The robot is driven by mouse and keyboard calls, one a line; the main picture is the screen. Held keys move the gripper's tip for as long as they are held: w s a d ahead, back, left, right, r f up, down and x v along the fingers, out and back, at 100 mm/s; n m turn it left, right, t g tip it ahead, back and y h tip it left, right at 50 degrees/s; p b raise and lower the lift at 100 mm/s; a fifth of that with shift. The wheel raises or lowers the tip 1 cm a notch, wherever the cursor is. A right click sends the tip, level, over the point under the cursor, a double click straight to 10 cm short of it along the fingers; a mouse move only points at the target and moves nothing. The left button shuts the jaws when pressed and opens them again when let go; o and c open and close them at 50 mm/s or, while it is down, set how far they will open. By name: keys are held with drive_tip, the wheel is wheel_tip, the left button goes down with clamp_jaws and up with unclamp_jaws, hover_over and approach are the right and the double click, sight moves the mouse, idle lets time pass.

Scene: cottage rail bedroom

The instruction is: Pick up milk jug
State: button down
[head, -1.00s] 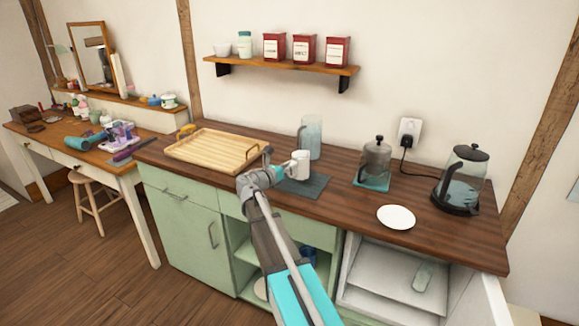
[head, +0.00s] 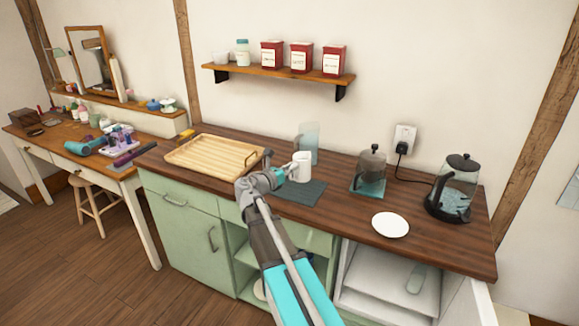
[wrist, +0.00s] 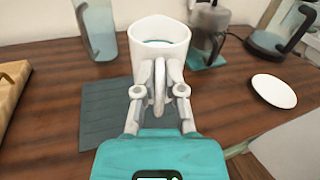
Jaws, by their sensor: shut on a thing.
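The milk jug (head: 303,167) is a white, open-topped vessel over or on the dark slate mat (head: 306,196) on the wooden counter. In the wrist view the jug (wrist: 158,35) is upright, with a teal patch visible inside its mouth and its handle toward me. My gripper (wrist: 158,85) is shut on that handle, with one finger on each side. In the head view my gripper (head: 288,173) is at the jug's left side. The jug's underside is not clear, so I cannot tell how far it is from the mat.
A tall glass pitcher (head: 308,138) stands close behind the jug. A wooden tray (head: 205,160) lies to the left. A French press (head: 370,172), white plate (head: 391,225) and glass kettle (head: 455,190) are to the right. A wall shelf (head: 275,74) holds tins. A cabinet below is open.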

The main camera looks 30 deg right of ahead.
drive_tip(key=s+a+r+p, duration=0.2)
drive_tip(key=s+r+p, duration=0.1)
drive_tip(key=s, duration=0.5)
drive_tip(key=shift+s+r, duration=0.15)
drive_tip(key=shift+r, duration=0.25)
drive_tip(key=shift+s+p, duration=0.15)
drive_tip(key=shift+p, duration=0.15)
idle(0.7)
